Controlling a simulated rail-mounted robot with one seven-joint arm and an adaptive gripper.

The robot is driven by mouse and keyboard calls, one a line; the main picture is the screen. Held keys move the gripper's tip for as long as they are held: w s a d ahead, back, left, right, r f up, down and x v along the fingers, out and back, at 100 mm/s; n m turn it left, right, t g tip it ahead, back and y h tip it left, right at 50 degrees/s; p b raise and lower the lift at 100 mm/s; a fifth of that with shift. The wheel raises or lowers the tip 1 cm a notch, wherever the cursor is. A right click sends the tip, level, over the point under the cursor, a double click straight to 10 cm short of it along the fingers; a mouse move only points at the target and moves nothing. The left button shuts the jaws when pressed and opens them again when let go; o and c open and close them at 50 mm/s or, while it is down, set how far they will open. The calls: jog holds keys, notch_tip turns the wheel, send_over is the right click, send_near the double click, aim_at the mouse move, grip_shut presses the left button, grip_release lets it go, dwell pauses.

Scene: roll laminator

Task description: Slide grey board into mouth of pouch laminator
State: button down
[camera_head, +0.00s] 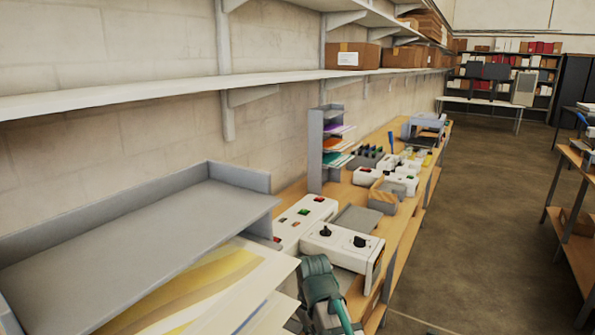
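A flat grey board (358,219) lies on the long wooden bench, just beyond a white box-shaped machine with two black knobs (340,246). A longer white machine with red and green buttons (303,219) stands to its left, nearer the wall. I cannot tell which of these is the pouch laminator, and no mouth shows clearly. A rounded teal-green part (320,285) stands at the bottom middle in front of the knobbed machine; I cannot tell whether it belongs to my arm. No gripper fingers show.
A big grey tray-like unit (130,240) with printed sheets (195,290) fills the lower left. A grey upright sorter (324,150), small white devices and an open-topped box (384,194) stand farther along the bench. Shelves (180,88) overhang it. The floor aisle (470,220) at right is clear.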

jog(key=shift+w+d+p, duration=0.2)
jog(key=shift+w+d, duration=0.7)
jog(key=shift+w, duration=0.6)
jog(key=shift+w+d+p, duration=0.2)
jog(key=shift+w+d, duration=0.7)
jog(key=shift+w, duration=0.55)
jog(key=shift+w+d+p, duration=0.2)
jog(key=shift+w+d, duration=0.7)
jog(key=shift+w, duration=0.6)
jog(key=shift+s, duration=0.15)
jog(key=shift+s+a+p, duration=0.3)
jog(key=shift+s+a, duration=0.35)
jog(key=shift+s, duration=0.3)
notch_tip(320, 180, up, 14)
jog(key=p, duration=0.9)
jog(key=shift+p, duration=0.3)
